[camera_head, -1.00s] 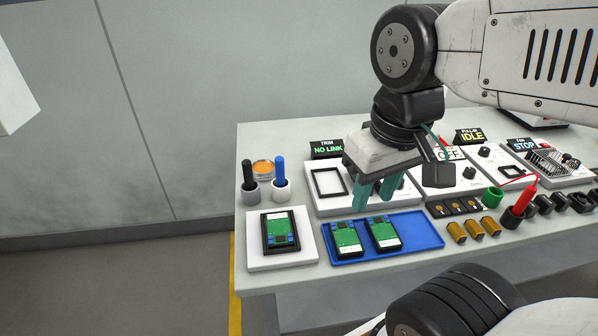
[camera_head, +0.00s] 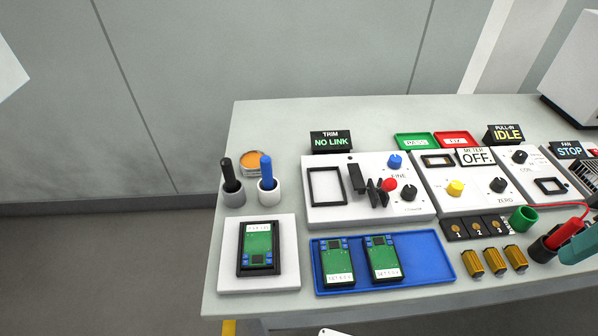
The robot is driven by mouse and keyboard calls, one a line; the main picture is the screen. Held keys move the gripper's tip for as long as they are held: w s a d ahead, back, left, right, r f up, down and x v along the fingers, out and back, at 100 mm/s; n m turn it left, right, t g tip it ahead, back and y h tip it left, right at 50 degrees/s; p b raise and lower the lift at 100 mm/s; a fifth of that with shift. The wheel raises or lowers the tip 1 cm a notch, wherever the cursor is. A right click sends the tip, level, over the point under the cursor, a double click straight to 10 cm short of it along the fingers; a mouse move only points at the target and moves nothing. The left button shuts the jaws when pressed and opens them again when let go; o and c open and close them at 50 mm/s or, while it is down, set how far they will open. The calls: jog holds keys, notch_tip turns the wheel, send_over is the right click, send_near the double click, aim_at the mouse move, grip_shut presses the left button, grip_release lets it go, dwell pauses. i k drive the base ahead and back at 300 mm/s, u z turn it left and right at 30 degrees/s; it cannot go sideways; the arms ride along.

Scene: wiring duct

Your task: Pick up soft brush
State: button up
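Two handled tools stand upright in round holders at the left of the bench. One has a black handle (camera_head: 229,172) and sits in a grey holder (camera_head: 233,194). The other has a blue handle (camera_head: 266,171) and sits in a white holder (camera_head: 269,194). Their lower ends are hidden in the holders, so I cannot tell which one is the soft brush. Only a teal finger part of my gripper (camera_head: 580,243) shows at the right edge, far from both tools and near a red probe. Its opening is cut off by the frame.
An orange-topped round tin (camera_head: 252,161) stands just behind the two tools. A white pad (camera_head: 229,276) with a green board lies in front of them. A blue tray (camera_head: 436,267) holds two more boards. Panels with knobs (camera_head: 318,214) stand to the right.

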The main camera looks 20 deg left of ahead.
aim_at(265, 162)
jog(key=k, duration=0.4)
jog(key=u, duration=1.05)
jog(key=i, duration=0.5)
jog(key=u, duration=0.05)
